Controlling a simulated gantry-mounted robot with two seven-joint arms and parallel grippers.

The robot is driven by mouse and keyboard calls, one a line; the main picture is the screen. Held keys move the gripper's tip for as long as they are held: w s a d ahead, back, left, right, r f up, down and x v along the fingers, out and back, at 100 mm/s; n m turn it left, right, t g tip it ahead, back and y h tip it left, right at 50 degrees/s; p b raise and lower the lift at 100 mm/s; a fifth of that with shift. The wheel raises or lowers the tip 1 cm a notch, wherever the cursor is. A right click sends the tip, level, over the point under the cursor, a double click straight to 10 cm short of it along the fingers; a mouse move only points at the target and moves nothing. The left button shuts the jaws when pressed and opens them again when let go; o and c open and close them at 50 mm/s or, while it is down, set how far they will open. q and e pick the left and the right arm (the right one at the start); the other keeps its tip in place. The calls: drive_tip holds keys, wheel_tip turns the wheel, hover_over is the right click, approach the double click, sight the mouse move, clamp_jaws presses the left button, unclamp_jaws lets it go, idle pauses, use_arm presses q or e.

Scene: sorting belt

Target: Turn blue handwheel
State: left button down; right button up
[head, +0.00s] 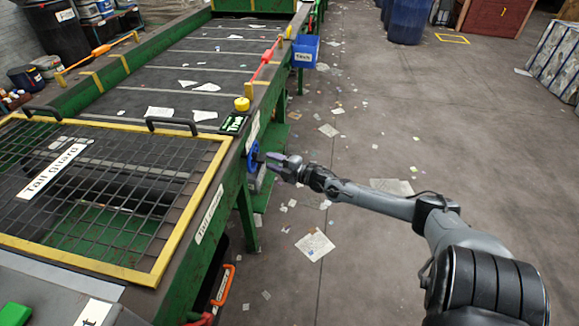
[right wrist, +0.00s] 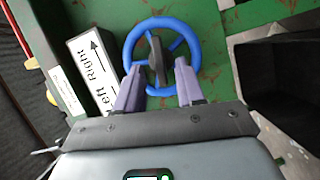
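The blue handwheel (head: 252,157) is mounted on the green side of the conveyor frame, and its rim and spokes show in the right wrist view (right wrist: 163,23). A dark hub piece (right wrist: 156,62) sticks out at its centre. My right gripper (head: 272,160) is at the wheel, its fingers pointing at it. In the right wrist view my right gripper (right wrist: 159,75) is open, with its two fingers apart over the lower half of the wheel, either side of the hub. I cannot tell whether they touch the spokes. My left gripper is not in view.
A label with an arrow, "Left" and "Right" (right wrist: 92,68) is beside the wheel. The yellow-edged mesh tail guard (head: 190,208) and a yellow button (head: 242,104) are nearby. A blue bin (head: 305,52) hangs farther along. Scattered paper (head: 315,245) lies on the otherwise open floor.

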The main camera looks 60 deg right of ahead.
drive_tip(key=s+p, duration=0.3)
drive_tip(key=s, duration=0.5)
drive_tip(key=shift+a+r, duration=0.25)
drive_tip(key=shift+a, duration=0.2)
